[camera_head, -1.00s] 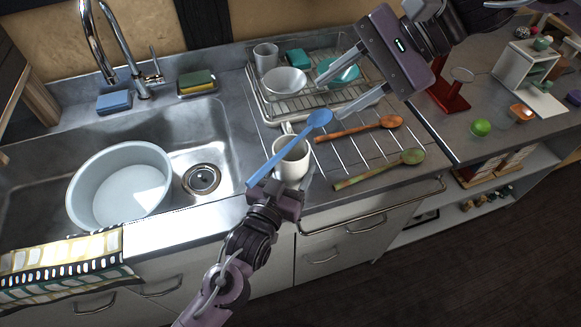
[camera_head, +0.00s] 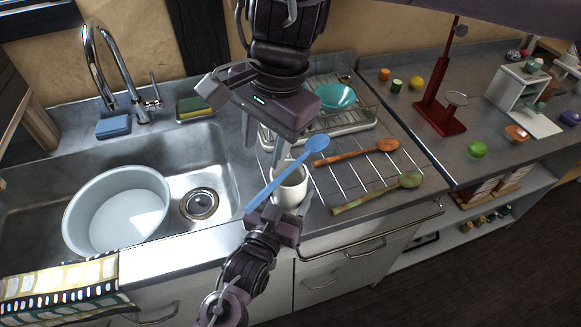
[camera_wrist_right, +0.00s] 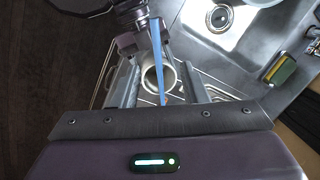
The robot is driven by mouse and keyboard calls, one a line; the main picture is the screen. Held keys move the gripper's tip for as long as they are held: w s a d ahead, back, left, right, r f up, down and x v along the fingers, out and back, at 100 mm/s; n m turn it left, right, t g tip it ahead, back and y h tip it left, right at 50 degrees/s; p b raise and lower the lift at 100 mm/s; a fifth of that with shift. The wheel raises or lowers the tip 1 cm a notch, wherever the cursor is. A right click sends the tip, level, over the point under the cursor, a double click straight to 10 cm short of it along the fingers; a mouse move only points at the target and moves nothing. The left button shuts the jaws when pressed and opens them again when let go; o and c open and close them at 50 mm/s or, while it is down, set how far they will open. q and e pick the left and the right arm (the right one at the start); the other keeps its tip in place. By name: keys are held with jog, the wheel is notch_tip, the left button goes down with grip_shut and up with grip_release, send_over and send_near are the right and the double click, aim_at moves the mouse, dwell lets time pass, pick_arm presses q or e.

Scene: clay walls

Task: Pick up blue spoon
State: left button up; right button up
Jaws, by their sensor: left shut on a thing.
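The blue spoon (camera_head: 285,172) is held at a slant above the white mug, bowl end up and to the right. My left gripper (camera_head: 268,216) is shut on the lower end of its handle. My right gripper (camera_head: 263,150) is open and empty, its fingers pointing down beside the spoon's upper half. In the right wrist view the spoon (camera_wrist_right: 157,58) runs between the two open fingers of the right gripper (camera_wrist_right: 158,88) as seen from above; I cannot tell whether they touch it. The spoon's bowl is hidden there.
The white mug (camera_head: 291,194) stands just under the spoon. An orange-brown spoon (camera_head: 357,152) and a green-brown spoon (camera_head: 376,193) lie on the metal rack to the right. A dish rack with a teal bowl (camera_head: 335,96) stands behind. The sink holds a pale basin (camera_head: 90,190).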

jog(key=h, duration=0.1)
send_over(265, 192)
notch_tip(265, 192, down, 7)
jog(key=shift+s, duration=0.15)
jog(key=shift+f, duration=2.65)
grip_shut()
